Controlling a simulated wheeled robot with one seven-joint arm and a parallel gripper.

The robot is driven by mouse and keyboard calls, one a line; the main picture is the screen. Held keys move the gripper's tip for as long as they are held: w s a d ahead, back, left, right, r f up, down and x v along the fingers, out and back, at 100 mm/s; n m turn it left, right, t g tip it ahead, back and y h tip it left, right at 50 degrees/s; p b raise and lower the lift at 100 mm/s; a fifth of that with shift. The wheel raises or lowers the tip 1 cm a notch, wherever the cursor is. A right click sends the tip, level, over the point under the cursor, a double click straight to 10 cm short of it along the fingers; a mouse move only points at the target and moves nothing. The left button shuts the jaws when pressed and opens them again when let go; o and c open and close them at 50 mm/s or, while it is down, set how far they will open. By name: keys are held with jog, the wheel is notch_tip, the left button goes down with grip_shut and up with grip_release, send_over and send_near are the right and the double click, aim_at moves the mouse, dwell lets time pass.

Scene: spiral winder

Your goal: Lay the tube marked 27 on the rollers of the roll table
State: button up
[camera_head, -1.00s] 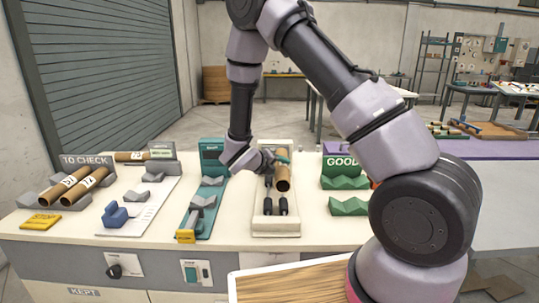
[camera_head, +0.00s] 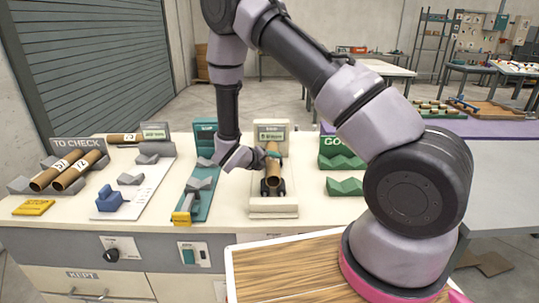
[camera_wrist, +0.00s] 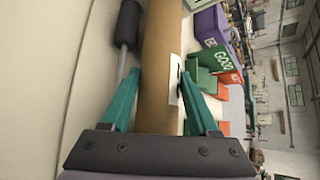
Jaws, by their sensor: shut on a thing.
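My gripper (camera_head: 272,154) is shut on a brown cardboard tube (camera_head: 273,172) over the roll table (camera_head: 274,212). In the wrist view the same tube (camera_wrist: 160,60) runs between the teal fingers (camera_wrist: 155,90). A white label (camera_wrist: 175,82) shows on its side, but its number cannot be read. The tube lies lengthwise along the dark rollers (camera_head: 264,188), between the visible front ends. One roller (camera_wrist: 128,22) is beside the tube in the wrist view. I cannot tell whether the tube touches the rollers.
Two marked tubes (camera_head: 68,172) rest at the TO CHECK stand (camera_head: 90,150), with another tube (camera_head: 123,139) behind. A teal fixture (camera_head: 195,193) stands left of the roll table. Green GOOD cradles (camera_head: 344,186) stand to its right. White bench surface lies clear between them.

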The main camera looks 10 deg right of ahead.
jog(key=shift+f, duration=0.4)
jog(key=o, duration=1.5)
jog(key=shift+a+r, duration=0.1)
